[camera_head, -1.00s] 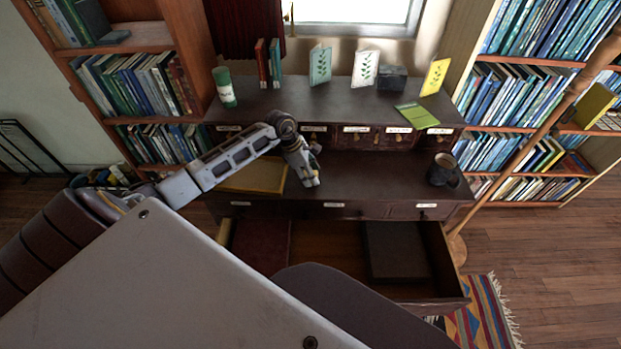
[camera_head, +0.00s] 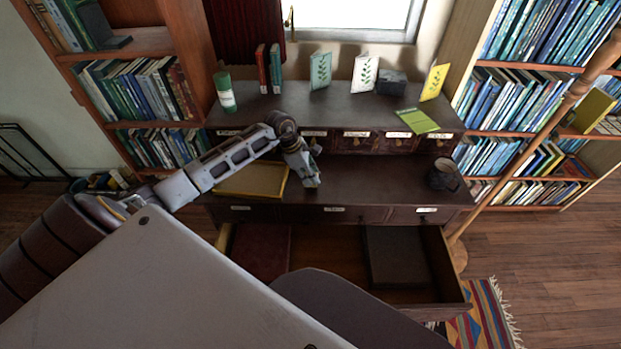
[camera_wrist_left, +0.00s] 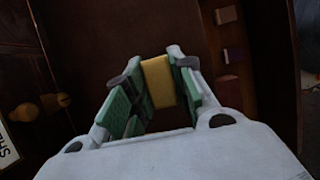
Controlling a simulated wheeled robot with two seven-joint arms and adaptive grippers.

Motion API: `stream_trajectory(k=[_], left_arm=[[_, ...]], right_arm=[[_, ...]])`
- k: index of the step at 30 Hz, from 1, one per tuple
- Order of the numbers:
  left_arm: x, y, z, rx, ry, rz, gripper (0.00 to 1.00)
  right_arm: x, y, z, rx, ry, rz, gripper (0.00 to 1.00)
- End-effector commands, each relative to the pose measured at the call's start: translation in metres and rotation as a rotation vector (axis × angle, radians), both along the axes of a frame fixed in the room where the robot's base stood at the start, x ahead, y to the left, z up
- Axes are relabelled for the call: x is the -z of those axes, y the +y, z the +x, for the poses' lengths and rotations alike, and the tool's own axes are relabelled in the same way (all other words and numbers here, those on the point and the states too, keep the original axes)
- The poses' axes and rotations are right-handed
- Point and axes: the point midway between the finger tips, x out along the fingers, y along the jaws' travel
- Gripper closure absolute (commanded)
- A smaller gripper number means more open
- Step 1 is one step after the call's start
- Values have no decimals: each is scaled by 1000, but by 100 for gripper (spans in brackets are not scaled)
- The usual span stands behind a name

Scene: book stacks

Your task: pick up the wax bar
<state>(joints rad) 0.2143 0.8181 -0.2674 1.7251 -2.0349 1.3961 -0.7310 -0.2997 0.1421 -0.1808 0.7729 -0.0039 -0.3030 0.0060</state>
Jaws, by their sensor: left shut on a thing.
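The wax bar (camera_wrist_left: 158,82) is a yellow block seen between my left gripper's fingers in the left wrist view. My left gripper (camera_wrist_left: 160,84) is shut on it, with a green-padded finger on each side. In the head view the left gripper (camera_head: 312,183) points down over the desk top (camera_head: 370,182), just right of a yellow tray (camera_head: 252,194). The bar cannot be made out in the head view, and I cannot tell whether it touches the desk. My right gripper is in neither view.
Several small blocks (camera_wrist_left: 227,15) lie right of the gripper in the wrist view. A dark mug (camera_head: 443,175) stands at the desk's right. Below, a drawer (camera_head: 330,270) is pulled open. The raised back shelf carries a green-topped canister (camera_head: 225,92), books and cards.

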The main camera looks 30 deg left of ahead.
Motion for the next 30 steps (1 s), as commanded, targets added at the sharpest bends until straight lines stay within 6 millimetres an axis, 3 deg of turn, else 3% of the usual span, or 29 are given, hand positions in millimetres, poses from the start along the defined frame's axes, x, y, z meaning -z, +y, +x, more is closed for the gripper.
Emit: stream_trajectory(k=[15, 21, 30], left_arm=[[-72, 0, 1, 0, -2, 0, 100], [-84, 0, 1, 0, -1, 0, 100], [-86, 0, 0, 0, -1, -1, 100]], right_arm=[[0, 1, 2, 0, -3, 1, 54], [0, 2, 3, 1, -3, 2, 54], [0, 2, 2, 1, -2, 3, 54]])
